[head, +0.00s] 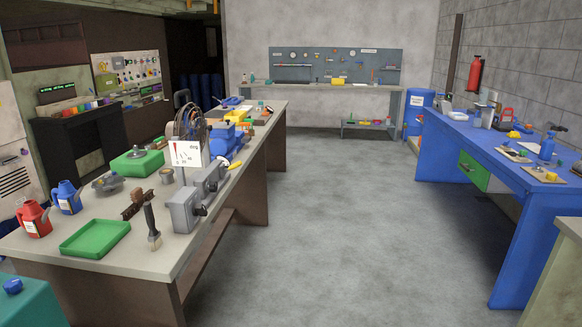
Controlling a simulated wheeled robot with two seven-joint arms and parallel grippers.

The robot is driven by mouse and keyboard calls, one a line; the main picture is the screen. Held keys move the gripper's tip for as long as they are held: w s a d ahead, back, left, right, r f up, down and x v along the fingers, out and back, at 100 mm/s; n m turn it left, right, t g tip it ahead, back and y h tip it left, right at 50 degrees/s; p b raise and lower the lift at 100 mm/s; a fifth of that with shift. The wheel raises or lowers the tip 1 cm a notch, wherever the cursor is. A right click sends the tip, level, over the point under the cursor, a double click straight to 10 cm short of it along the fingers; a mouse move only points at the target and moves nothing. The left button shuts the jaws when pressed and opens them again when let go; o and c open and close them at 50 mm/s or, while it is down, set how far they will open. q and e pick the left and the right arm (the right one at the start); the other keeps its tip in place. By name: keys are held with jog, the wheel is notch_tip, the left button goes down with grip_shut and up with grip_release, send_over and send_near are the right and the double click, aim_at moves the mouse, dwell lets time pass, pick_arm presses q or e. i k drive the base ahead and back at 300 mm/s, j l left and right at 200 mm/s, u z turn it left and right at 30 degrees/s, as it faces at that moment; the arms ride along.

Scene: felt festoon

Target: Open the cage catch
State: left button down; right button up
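A dome-shaped wire cage (191,122) stands on the long left workbench (120,195), behind a white dial card (185,153) with a red pointer. The card covers the lower front of the cage. I cannot make out the cage catch at this distance, nor whether the cage is open or closed. Neither of my grippers is in view.
Two grey boxes with black knobs (183,210) stand by the bench's right edge. A green tray (95,238), a brush (152,228), and red (33,218) and blue (67,197) cans sit nearer. The floor (340,220) between this bench and the blue bench (530,200) is clear.

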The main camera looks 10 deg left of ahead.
aim_at(238, 165)
jog(key=i, duration=2.25)
jog(key=u, duration=0.35)
